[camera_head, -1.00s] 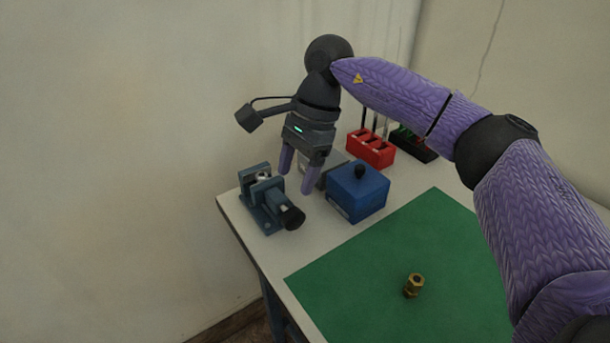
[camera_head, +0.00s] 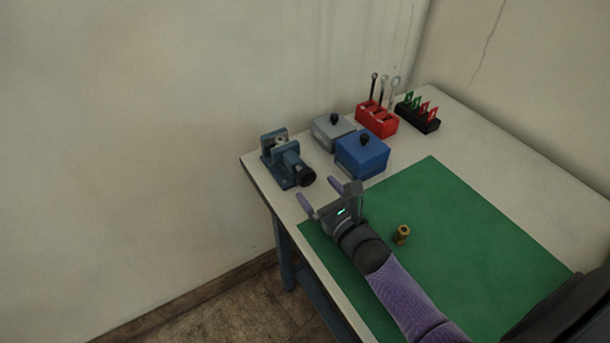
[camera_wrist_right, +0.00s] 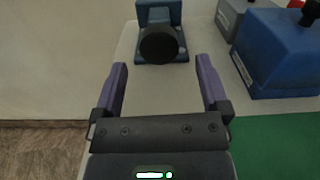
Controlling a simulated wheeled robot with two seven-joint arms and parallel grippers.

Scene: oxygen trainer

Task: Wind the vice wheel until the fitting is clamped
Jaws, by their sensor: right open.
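The blue vice (camera_head: 279,160) stands at the far left corner of the table, with a small metallic piece, likely the fitting (camera_head: 281,140), between its jaws. Its black wheel (camera_head: 305,175) faces the near side. My right gripper (camera_head: 319,191) is open and empty, just in front of the wheel and apart from it. In the right wrist view the wheel (camera_wrist_right: 159,44) lies ahead, centred beyond the two purple fingers (camera_wrist_right: 162,78). Whether the jaws touch the fitting I cannot tell. My left gripper is not in view.
A blue box (camera_head: 362,155) and a grey box (camera_head: 332,132) with black knobs stand right of the vice. A red tool holder (camera_head: 376,120) and a black rack (camera_head: 417,116) stand behind. A brass fitting (camera_head: 401,234) stands on the green mat (camera_head: 470,230), near my right wrist.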

